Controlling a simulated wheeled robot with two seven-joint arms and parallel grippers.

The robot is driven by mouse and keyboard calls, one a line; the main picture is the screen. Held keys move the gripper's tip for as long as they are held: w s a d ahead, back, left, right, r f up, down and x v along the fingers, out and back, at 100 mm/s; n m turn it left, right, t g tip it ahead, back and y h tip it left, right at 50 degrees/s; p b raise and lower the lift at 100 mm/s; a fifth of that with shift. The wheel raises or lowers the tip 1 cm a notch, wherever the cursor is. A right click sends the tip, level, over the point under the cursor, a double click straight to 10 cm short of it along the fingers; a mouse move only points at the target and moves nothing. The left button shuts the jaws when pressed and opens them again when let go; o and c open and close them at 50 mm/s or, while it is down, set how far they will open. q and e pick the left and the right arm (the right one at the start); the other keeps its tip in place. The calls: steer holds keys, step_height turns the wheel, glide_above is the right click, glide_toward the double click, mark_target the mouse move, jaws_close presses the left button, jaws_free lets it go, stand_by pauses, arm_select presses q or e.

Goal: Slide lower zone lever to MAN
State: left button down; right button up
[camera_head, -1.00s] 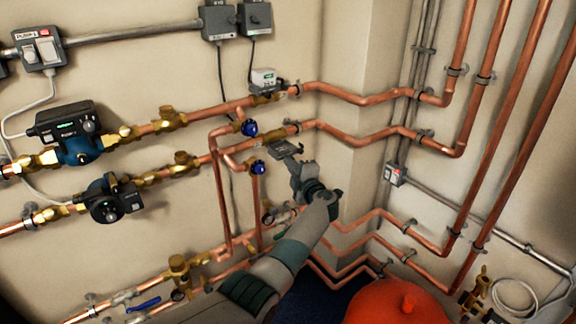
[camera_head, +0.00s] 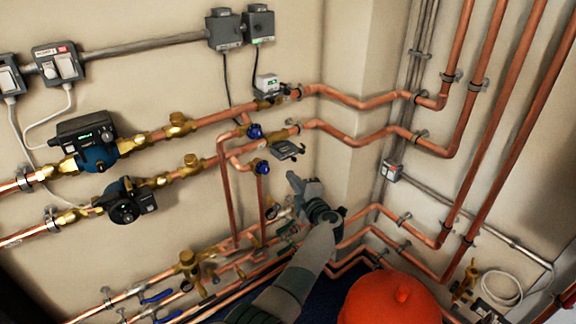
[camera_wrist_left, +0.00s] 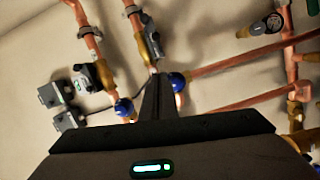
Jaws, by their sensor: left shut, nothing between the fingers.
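The lower zone valve's grey actuator box (camera_head: 288,150) sits on the lower of the two upper copper pipes, near the wall corner. It also shows in the left wrist view (camera_wrist_left: 152,42), beside the pipe. Its lever is too small for me to tell its position. My left gripper (camera_head: 292,178) is shut and empty, just below the box and apart from it in the head view. Its closed fingers (camera_wrist_left: 158,98) show in the wrist view, pointing up toward the pipes. My right gripper is not in view.
The upper zone valve (camera_head: 266,84) sits on the pipe above. Blue valve knobs (camera_head: 262,167) are left of my gripper. Two pumps (camera_head: 125,202) are farther left. A red vessel (camera_head: 390,300) stands at lower right, and copper pipes run along the corner.

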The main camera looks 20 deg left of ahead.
arm_select(q)
steer(key=shift+p+v, duration=0.4)
steer(key=shift+v, duration=0.8)
